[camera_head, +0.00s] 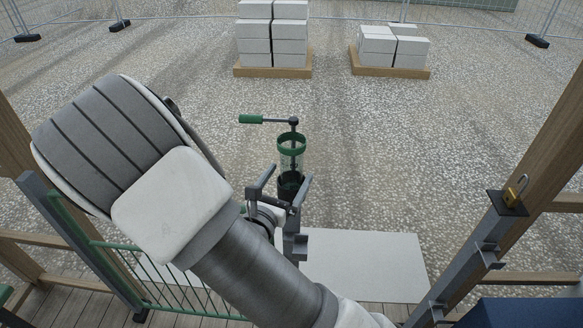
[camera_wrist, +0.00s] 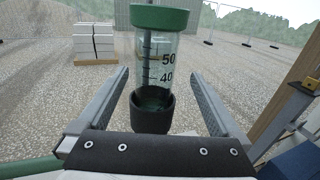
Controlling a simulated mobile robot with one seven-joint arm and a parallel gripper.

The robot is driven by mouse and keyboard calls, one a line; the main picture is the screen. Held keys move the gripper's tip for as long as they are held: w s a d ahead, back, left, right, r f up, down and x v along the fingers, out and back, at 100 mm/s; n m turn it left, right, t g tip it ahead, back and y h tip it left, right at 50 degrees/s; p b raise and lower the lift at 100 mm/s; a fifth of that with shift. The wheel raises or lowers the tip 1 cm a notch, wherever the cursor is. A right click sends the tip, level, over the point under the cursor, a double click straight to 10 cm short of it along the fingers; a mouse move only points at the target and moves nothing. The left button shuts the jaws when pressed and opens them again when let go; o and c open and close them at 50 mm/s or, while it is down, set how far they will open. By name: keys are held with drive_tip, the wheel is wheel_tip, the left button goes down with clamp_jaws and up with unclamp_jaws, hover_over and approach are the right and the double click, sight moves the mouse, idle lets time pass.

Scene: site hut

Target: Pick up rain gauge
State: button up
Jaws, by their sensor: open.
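The rain gauge (camera_wrist: 160,58) is a clear cylinder with a green rim, dark number marks and a black lower cup. In the wrist view it stands upright between my two open fingers, with a gap on each side. In the head view the rain gauge (camera_head: 291,150) is just beyond my fingertips, and its lower part is partly hidden by them. A rod with a green handle (camera_head: 251,119) shows at its top. My gripper (camera_head: 283,187) is open and holds nothing. Whether the gauge touches anything below cannot be seen.
Block stacks on pallets (camera_head: 272,72) stand far back on open gravel.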

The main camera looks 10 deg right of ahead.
sight(296, 135)
drive_tip(key=shift+a+p+x, duration=0.25)
drive_tip(key=shift+p+x, duration=0.5)
drive_tip(key=shift+x, duration=2.6)
drive_tip(key=shift+w, duration=0.15)
drive_tip(key=c, duration=1.5)
drive_tip(key=shift+r, duration=0.15)
drive_tip(key=shift+r, duration=3.45)
drive_tip(key=b+v, duration=0.2)
drive_tip(key=v, duration=1.6)
drive_tip(key=shift+a+f, duration=0.1)
drive_tip(key=shift+f, duration=0.05)
